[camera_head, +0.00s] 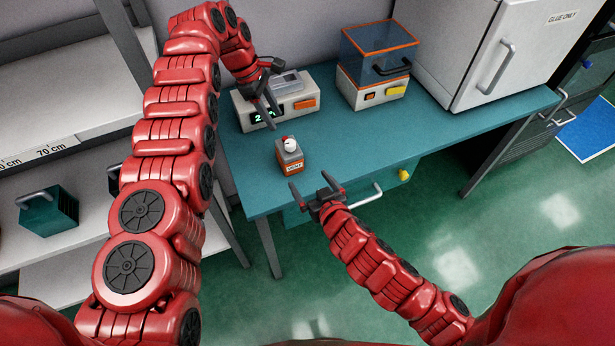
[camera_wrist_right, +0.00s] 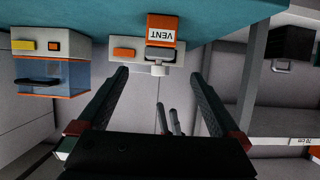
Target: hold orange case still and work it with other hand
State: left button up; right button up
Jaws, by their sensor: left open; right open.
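The orange case (camera_head: 290,162) is a small box with an orange and grey body, a label and a round white knob on top. It stands upright near the front edge of the teal bench (camera_head: 335,147). It shows upside down in the right wrist view (camera_wrist_right: 166,25), its label reading VENT. My left gripper (camera_head: 272,97) is open, behind and above the case and in front of the display device, apart from the case. My right gripper (camera_head: 308,180) is open and empty in front of the case, fingers pointing at it; its fingers (camera_wrist_right: 158,73) also show in the wrist view.
A pale device with a green display (camera_head: 300,92) stands behind the case. A blue clear-topped box (camera_head: 369,94) and a white cabinet (camera_head: 465,45) stand to the right. A drawer handle (camera_head: 362,196) juts out below the bench. Bench right of the case is clear.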

aim_at(290, 143)
jog(key=x, duration=1.7)
jog(key=shift+f, duration=0.2)
pick_arm(q)
jog(key=shift+o, duration=0.2)
pick_arm(e)
jog(key=c, duration=1.4)
pick_arm(q)
jog(key=shift+o, duration=1.2)
jog(key=d+m, duration=0.1)
jog(key=m, duration=0.1)
jog(key=d+r+m+y, duration=0.1)
jog(key=m, duration=0.2)
jog(key=r+m+y, duration=0.1)
jog(key=m, duration=0.1)
jog(key=shift+s+d+r+m+t, duration=0.1)
jog(key=shift+s+d+m+t, duration=0.2)
jog(key=shift+d+m, duration=0.1)
jog(key=f+m, duration=0.2)
jog(key=f, duration=0.1)
jog(key=f+m+y, duration=0.1)
jog(key=f, duration=0.3)
jog(key=d+f+m, duration=0.1)
jog(key=f+m, duration=0.1)
jog(key=f, duration=0.2)
jog(key=shift+s+m+t+y, duration=0.3)
jog(key=shift+t+y, duration=0.1)
